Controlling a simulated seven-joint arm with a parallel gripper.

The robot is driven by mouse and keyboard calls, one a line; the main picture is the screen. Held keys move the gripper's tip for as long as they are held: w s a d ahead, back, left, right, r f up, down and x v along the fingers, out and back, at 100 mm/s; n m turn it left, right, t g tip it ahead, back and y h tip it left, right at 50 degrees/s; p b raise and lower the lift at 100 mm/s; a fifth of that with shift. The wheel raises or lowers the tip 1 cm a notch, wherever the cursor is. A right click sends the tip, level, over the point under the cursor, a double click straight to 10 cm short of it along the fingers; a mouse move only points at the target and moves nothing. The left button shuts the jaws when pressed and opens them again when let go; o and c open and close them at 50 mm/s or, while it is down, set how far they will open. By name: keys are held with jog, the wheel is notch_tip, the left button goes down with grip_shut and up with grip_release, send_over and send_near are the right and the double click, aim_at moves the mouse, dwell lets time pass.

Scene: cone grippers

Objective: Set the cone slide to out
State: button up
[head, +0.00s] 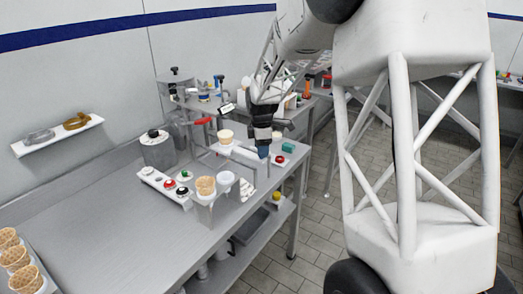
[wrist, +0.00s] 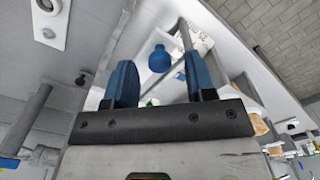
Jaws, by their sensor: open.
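In the wrist view a round blue knob (wrist: 159,60) shows between and beyond my two blue fingers. My gripper (wrist: 161,80) is open, its fingers apart with nothing gripped. In the head view my gripper (head: 264,150) points down over the slide's right end and hides that part. I cannot tell whether the fingers touch the knob, nor how far the slide is out.
A white button panel (head: 166,186) and a holder with a cone (head: 206,186) and white cup (head: 226,180) stand left of my gripper. The bench's front left (head: 120,230) is clear.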

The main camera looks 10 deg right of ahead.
jog(key=shift+f, duration=0.45)
grip_shut()
